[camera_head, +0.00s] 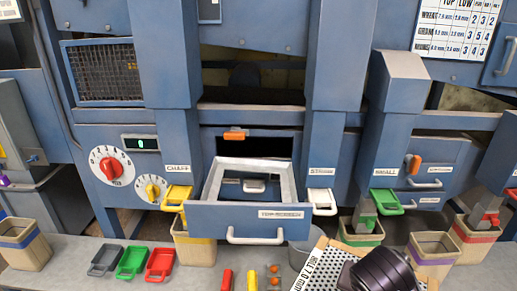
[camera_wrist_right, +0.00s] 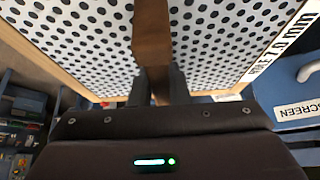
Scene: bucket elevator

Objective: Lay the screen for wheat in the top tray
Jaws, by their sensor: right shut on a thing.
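The top tray (camera_head: 232,218) is a blue drawer labelled "TOP SCREEN", pulled out of the machine, with a pale frame around its opening and a white handle in front. No perforated sheet shows in it. The screen (camera_head: 322,263) is a white sheet with round black holes and a wooden edge, marked as 7.0 mm hole. It is at the tray's lower right, apart from it in the picture. My right gripper (camera_wrist_right: 161,88) is shut on the screen (camera_wrist_right: 230,40) at a wooden bar. My dark right wrist hides part of the screen. My left gripper is not in view.
A settings chart (camera_head: 458,27) hangs at the upper right. Grey, green and red scoops (camera_head: 131,262) lie on the bench, left of a red block (camera_head: 227,279). Bins, including a yellow-banded one (camera_head: 193,248), stand beneath the spouts beside the tray. A white spout (camera_head: 322,201) sits close to the tray's right.

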